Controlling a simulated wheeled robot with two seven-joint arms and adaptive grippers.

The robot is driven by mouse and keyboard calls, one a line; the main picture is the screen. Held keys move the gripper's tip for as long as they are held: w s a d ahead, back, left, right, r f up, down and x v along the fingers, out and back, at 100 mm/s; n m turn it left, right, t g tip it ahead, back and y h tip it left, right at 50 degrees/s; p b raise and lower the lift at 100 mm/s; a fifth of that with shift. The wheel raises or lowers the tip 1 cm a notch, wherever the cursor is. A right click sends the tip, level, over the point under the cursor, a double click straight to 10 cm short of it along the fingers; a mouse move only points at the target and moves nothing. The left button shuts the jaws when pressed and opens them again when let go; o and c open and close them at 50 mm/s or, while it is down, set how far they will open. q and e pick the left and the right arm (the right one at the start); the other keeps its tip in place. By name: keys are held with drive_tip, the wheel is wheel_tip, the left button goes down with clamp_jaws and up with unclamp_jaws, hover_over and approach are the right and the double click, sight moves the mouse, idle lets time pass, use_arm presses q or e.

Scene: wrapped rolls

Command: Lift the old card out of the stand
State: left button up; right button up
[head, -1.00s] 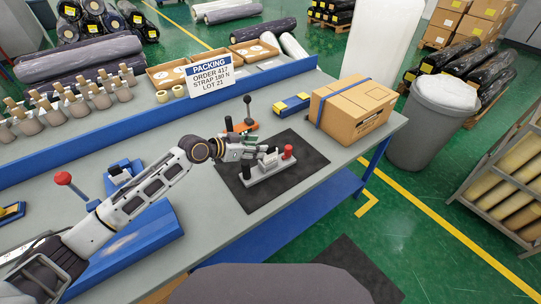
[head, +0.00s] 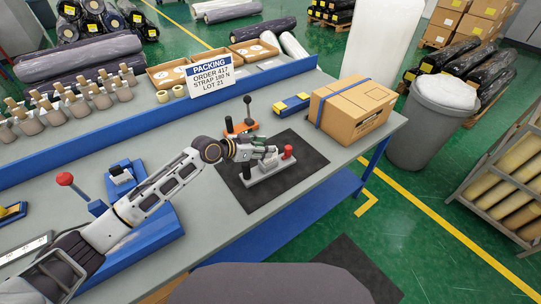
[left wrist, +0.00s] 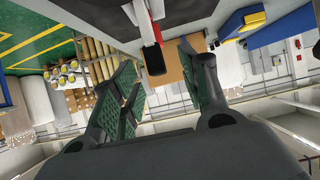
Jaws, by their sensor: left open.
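My left gripper (head: 268,151) is well to the right of and nearer than this card, just above a grey fixture (head: 270,170) with a red knob and black knobs. In the left wrist view my left gripper (left wrist: 160,78) is open, its green-padded fingers apart with nothing held between them. The gripper partly hides the fixture in the head view. My right gripper is not in view.
The fixture sits on a black mat (head: 303,182). An orange-based lever tool (head: 241,128) and a blue and yellow tool (head: 292,104) lie behind it. A strapped cardboard box (head: 352,110) stands at right.

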use_arm(q)
drive_tip(key=shift+w+d+f, duration=0.2)
drive_tip(key=shift+w+d, duration=0.15)
drive_tip(key=shift+d, duration=0.35)
drive_tip(key=shift+p+x, duration=0.3)
drive_tip(key=shift+x, duration=0.7)
drive_tip(key=shift+f, duration=0.1)
drive_tip(key=shift+c, duration=0.2)
clamp_jaws()
